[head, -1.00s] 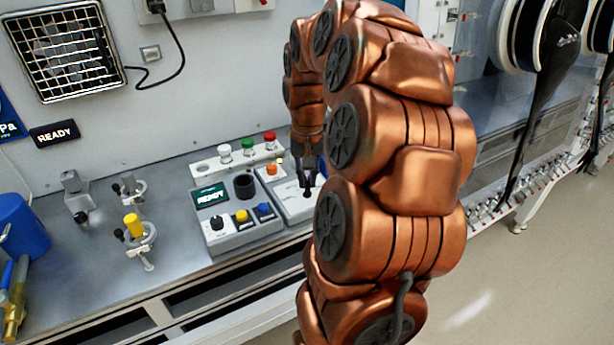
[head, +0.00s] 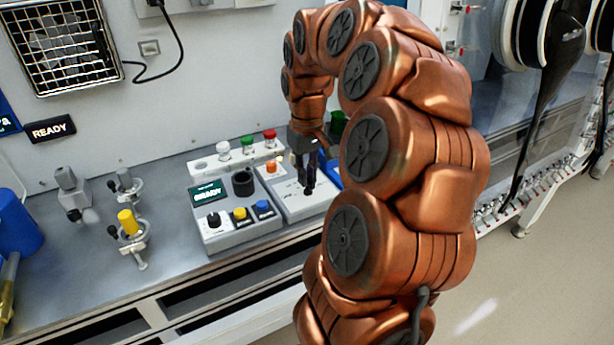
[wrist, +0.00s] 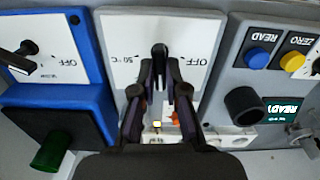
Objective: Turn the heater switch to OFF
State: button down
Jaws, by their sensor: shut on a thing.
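The heater switch (wrist: 160,51) is a black knob on the white face of a grey box (wrist: 115,24) in the middle of the wrist view. The face reads OFF to the knob's right and 50 °C to its left, both upside down. The knob stands between the two labels, its exact pointing partly hidden by the fingers. My gripper (wrist: 160,68) has its two dark fingers on either side of the knob, shut on it. In the head view my gripper (head: 306,188) reaches down onto the grey box (head: 285,208), and the knob is hard to make out.
A grey READY panel (head: 245,238) with black, yellow and blue controls adjoins. White, green and red caps (head: 247,142) stand behind.

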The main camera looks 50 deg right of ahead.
jog(key=shift+n, duration=0.4)
jog(key=c, duration=1.2)
grip_release()
jog(key=shift+r, duration=0.15)
notch_tip(320, 180, up, 12)
dwell(0.3)
jog(key=a+f+n+p, duration=0.1)
jog(key=a+n+p, duration=0.1)
jog(key=a, duration=0.9)
jog(key=s+a+f+g+p, duration=0.1)
jog(key=s+a+f+p, duration=0.1)
jog(key=s+a+f, duration=0.3)
jog(key=s+a+f+p, duration=0.2)
jog(key=s+a+f, duration=0.3)
jog(key=s+a, duration=0.6)
jog(key=shift+s+a+f+g, duration=0.3)
jog(key=shift+s+f+g, duration=0.1)
jog(key=shift+s, duration=0.45)
